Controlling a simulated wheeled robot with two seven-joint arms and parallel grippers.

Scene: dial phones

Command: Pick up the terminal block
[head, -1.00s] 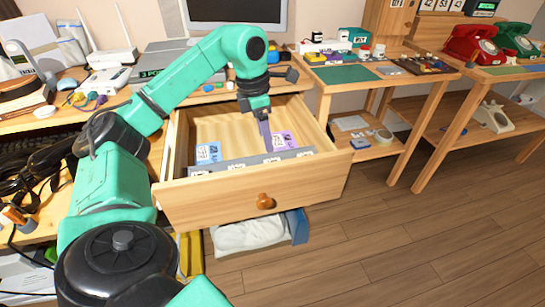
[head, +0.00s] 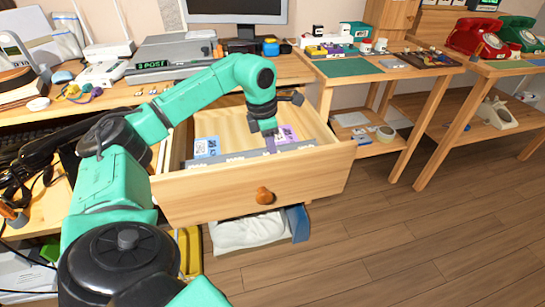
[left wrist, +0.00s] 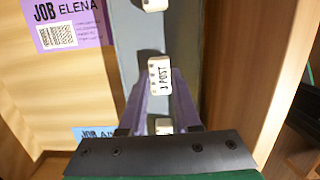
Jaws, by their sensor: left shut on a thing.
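My left gripper (left wrist: 160,95) reaches down into the open wooden drawer. Its two purple fingers are shut on a small white terminal block (left wrist: 159,76) marked "3 POST". The block sits between the fingertips, over a grey strip tray (left wrist: 128,45) along the drawer's front. I cannot tell whether it still touches the tray. In the head view the gripper (head: 269,143) is low over the tray (head: 235,160), and the held block cannot be made out. Another white block (left wrist: 153,4) is in the tray ahead, and one (left wrist: 164,126) shows between the fingers. My right gripper is not in view.
The drawer front (head: 225,195) with its round knob stands close beside the gripper. A purple card (left wrist: 72,22) marked "JOB ELENA" and a blue card (head: 206,147) lie in the drawer. A grey box (head: 170,57) and a monitor are on the desk behind.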

